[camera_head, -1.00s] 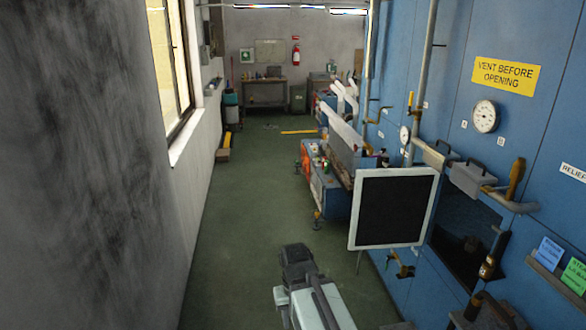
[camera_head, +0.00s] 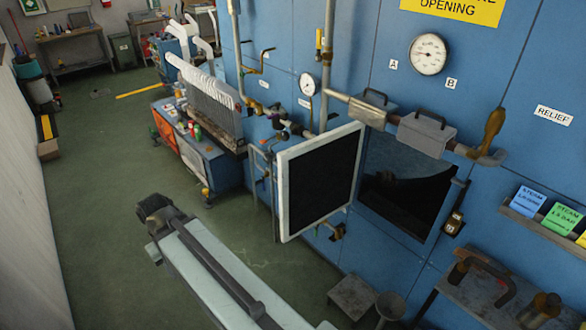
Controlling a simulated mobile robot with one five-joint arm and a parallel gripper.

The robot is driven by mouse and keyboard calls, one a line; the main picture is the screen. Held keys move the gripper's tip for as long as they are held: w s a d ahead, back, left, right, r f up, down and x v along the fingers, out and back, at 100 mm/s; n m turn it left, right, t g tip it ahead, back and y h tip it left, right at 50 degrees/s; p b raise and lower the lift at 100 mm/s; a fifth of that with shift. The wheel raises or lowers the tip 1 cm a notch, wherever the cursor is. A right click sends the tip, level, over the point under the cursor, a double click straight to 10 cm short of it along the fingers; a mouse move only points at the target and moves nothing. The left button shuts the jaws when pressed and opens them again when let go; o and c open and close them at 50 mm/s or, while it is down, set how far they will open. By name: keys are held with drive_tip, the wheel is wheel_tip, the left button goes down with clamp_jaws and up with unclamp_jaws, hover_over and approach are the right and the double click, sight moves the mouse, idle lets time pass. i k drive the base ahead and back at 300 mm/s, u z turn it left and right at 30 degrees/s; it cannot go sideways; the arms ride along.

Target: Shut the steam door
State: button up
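The steam door (camera_head: 320,180), a dark panel in a white frame, stands open in the middle of the view. It sticks out from the blue wall at the left side of a dark rectangular opening (camera_head: 405,185). My arm reaches up from the bottom of the view. My gripper (camera_head: 157,206), dark at the arm's end, is left of the door and apart from it, above the green floor. Its fingers are too small and dark to tell whether they are open or shut. The inside of the opening is mostly dark.
A blue workbench (camera_head: 212,165) with a rack of white forms stands behind the door. Pipes and a gauge (camera_head: 428,54) are on the wall above the opening. A metal shelf (camera_head: 490,300) juts out at lower right. The green floor (camera_head: 90,230) at left is clear.

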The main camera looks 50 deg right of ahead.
sight(317, 176)
drive_tip(key=i, duration=3.5)
drive_tip(key=z, duration=4.15)
